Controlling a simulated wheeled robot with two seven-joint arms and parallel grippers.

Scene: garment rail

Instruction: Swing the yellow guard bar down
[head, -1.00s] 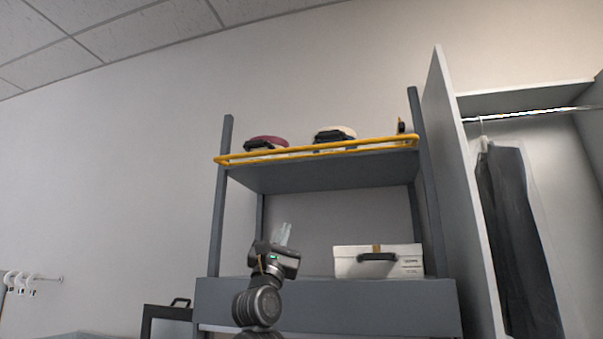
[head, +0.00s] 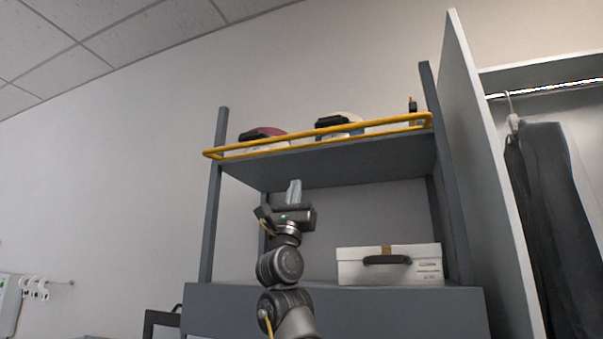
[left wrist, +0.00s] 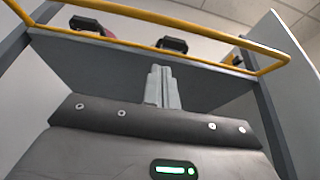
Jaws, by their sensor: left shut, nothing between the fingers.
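The yellow guard bar (head: 318,136) runs along the front edge of the upper shelf (head: 330,166) in the head view. It is a long rectangular frame, raised at the shelf front. It also crosses the top of the left wrist view (left wrist: 190,24). My left gripper (head: 294,186) points upward below the shelf's front edge, with its fingers shut and empty. In the left wrist view its shut fingertips (left wrist: 159,72) sit below the bar, apart from it. My right gripper is not in view.
A dark red item (head: 262,133) and a white item with a black handle (head: 340,122) sit behind the bar. A white box (head: 389,266) stands on the lower shelf. A tall panel (head: 490,170) and a hanging dark garment (head: 555,190) are at the right.

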